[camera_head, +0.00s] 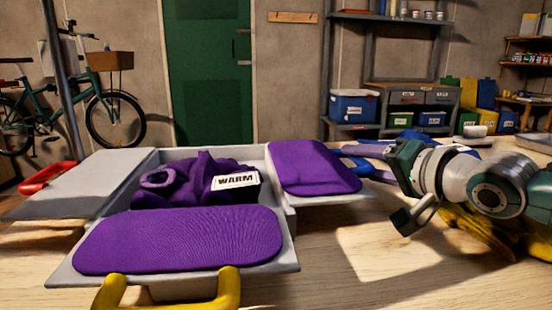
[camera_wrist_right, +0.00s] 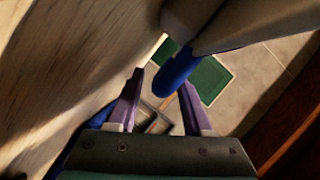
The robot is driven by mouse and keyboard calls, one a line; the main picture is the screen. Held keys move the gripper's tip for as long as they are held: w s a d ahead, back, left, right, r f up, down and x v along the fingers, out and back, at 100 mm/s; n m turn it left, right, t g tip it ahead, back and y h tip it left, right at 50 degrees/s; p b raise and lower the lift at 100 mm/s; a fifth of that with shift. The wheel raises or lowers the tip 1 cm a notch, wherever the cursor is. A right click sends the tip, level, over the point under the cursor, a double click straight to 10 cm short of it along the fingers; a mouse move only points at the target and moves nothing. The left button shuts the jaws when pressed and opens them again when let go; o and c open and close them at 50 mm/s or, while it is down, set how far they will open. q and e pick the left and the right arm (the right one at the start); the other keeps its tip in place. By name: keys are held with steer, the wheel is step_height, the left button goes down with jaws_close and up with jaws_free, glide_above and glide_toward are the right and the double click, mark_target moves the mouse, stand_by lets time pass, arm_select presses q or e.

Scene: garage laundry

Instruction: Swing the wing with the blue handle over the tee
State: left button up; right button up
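The grey folding board (camera_head: 290,215) lies on the wooden table, with a crumpled purple tee (camera_head: 190,180) and a white WARM label in its middle. The right wing (camera_head: 350,195) lies out flat, with a smooth purple piece on it. Its blue handle (camera_head: 358,162) points to my right gripper (camera_head: 372,150); this handle also shows in the right wrist view (camera_wrist_right: 175,72). The right gripper's fingers are apart, with the handle's end at the opening between the tips. Whether they touch it is unclear. My left gripper is not in view.
The left wing (camera_head: 85,180) with the red handle (camera_head: 47,177) lies out, bare. The front wing (camera_head: 180,240) with the yellow handle (camera_head: 228,288) lies out under another purple piece. A yellow cloth-like thing (camera_head: 480,232) lies beneath my right arm. The table at front right is clear.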

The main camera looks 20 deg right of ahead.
jaws_close()
stand_by(1.2)
